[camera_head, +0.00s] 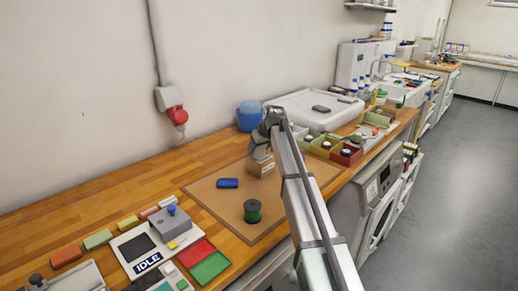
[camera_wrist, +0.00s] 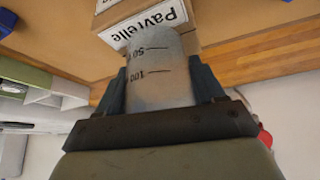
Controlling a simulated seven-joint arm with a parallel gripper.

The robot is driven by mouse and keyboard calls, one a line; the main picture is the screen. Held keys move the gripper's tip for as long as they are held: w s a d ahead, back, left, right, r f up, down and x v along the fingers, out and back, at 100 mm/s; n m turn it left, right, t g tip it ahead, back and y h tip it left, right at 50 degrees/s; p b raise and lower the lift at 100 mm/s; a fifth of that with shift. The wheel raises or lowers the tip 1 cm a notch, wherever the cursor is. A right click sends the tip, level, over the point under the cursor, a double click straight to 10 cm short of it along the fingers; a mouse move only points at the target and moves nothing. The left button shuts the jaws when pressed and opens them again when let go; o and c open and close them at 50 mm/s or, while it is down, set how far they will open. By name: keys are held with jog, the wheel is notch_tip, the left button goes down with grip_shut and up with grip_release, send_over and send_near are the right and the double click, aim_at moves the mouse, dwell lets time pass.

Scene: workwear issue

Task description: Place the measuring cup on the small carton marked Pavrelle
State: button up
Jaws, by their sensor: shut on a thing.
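My gripper (camera_wrist: 158,70) is shut on the measuring cup (camera_wrist: 160,90), a translucent grey cup with 50 and 100 marks, held between the two dark fingers in the wrist view. The small carton (camera_wrist: 143,22) with a white Pavrelle label shows just beyond the cup, which covers part of it. Whether cup and carton touch, I cannot tell. In the head view the brown carton (camera_head: 262,167) stands on the brown mat, with my gripper (camera_head: 262,153) right above it. The cup is not clearly visible there.
A blue tub (camera_head: 249,115) stands behind. Small open bins (camera_head: 326,143) are to the right. An IDLE panel (camera_head: 146,262) is at front left. The back left worktop is clear.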

jog(key=shift+f, duration=0.1)
jog(key=o, duration=1)
jog(key=v, duration=1.2)
